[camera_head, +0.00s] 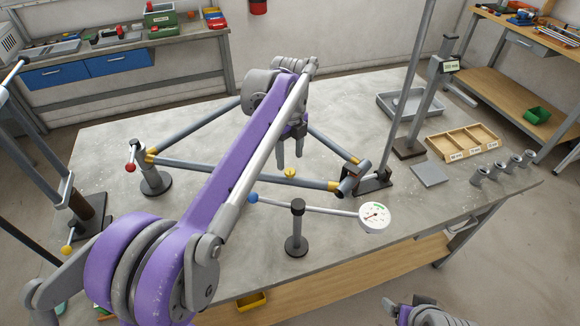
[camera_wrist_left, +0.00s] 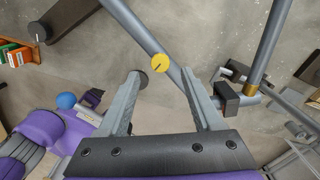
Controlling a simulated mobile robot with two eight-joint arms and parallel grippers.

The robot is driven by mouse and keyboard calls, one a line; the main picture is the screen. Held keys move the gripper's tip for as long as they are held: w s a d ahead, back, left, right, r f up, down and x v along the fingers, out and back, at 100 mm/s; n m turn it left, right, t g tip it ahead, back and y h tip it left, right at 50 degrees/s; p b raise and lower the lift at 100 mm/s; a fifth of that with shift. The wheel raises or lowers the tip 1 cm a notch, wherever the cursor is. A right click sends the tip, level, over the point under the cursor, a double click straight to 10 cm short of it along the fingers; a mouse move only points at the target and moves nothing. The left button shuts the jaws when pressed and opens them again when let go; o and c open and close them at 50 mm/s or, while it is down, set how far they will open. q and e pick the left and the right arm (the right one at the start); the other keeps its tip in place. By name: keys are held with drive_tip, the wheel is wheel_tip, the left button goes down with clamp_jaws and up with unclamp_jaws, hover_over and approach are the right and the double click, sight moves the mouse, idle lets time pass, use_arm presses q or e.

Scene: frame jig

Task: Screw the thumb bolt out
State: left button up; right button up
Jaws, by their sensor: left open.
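The yellow thumb bolt (camera_head: 290,173) sits on the grey tube frame (camera_head: 220,170), on the tube nearer me. In the left wrist view the thumb bolt (camera_wrist_left: 160,62) shows as a round yellow head with a dark line on it. My left gripper (camera_head: 290,160) points down by the bolt, fingers apart. In the left wrist view the bolt head appears between and just beyond the fingertips of the left gripper (camera_wrist_left: 162,74). I see no contact; the height gap is hard to judge. My right gripper is not in view.
A dial gauge (camera_head: 375,217) on an arm with a black post (camera_head: 297,230) stands in front of the frame. A clamp post (camera_head: 153,180) holds the left corner. A wooden tray (camera_head: 462,141) and several small cylinders lie at the right.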

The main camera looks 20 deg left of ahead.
sight(290, 171)
use_arm(q)
drive_tip(key=shift+f, duration=2.1)
clamp_jaws()
